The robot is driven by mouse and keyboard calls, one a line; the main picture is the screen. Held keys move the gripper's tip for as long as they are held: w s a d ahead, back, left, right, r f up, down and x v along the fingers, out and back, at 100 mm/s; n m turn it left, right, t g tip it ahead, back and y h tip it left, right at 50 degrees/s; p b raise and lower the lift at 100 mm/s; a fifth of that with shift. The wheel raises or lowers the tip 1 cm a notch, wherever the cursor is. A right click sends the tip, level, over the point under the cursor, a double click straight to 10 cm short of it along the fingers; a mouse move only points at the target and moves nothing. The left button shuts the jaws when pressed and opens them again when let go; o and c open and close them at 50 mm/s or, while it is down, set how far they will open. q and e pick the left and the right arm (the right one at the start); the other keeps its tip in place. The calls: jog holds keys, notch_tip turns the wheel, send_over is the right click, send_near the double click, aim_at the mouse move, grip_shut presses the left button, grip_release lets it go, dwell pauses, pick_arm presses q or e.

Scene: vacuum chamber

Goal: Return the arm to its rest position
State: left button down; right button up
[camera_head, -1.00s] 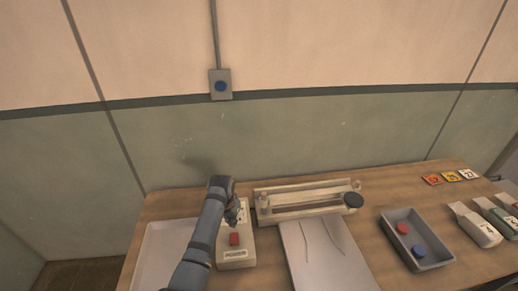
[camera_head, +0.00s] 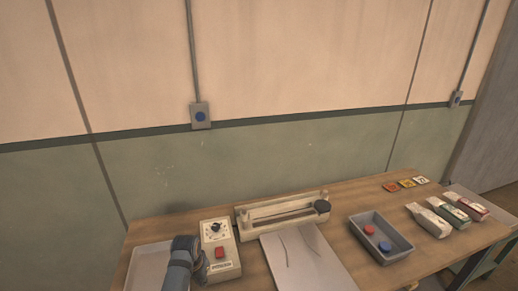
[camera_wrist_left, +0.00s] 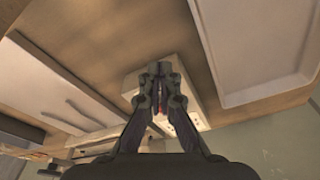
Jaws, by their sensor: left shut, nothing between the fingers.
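My left arm comes in at the bottom left of the head view, where its dark blue-grey link (camera_head: 181,260) stands over the gap between the white tray and the power box. The gripper's fingers cannot be made out clearly there. In the left wrist view my left gripper (camera_wrist_left: 158,72) is shut and empty, with the pale power box (camera_wrist_left: 190,88) behind it. In the head view the power box (camera_head: 229,250) shows its dial and red button uncovered. My right gripper is not in view.
The white tray (camera_head: 139,268) lies at the left of the wooden table. A sealer-like device (camera_head: 280,215), a pale sheet (camera_head: 310,265), a grey bin (camera_head: 362,248) with red and blue discs, several packets (camera_head: 428,222) and number cards (camera_head: 406,184) stand rightward. A wall switch (camera_head: 200,116) is above.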

pick_arm(q)
jog(key=s+a+r+n+t+y, duration=0.1)
jog(key=s+a+r, duration=0.2)
jog(key=s, duration=0.9)
jog(key=s+a+r+t, duration=0.1)
jog(key=s+a+r, duration=0.15)
jog(key=s, duration=0.85)
notch_tip(320, 180, down, 32)
jog(key=s+a+g+b, duration=0.2)
jog(key=b, duration=0.5)
jog(key=s+a+f+b, duration=0.1)
jog(key=s+f+b, duration=0.5)
jog(key=s+f, duration=1.3)
notch_tip(320, 180, down, 4)
jog(key=shift+a+f+n+g, duration=0.2)
jog(key=shift+n+g, duration=0.2)
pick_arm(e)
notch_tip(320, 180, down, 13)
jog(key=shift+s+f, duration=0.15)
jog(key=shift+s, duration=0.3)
pick_arm(q)
jog(key=shift+s, duration=0.15)
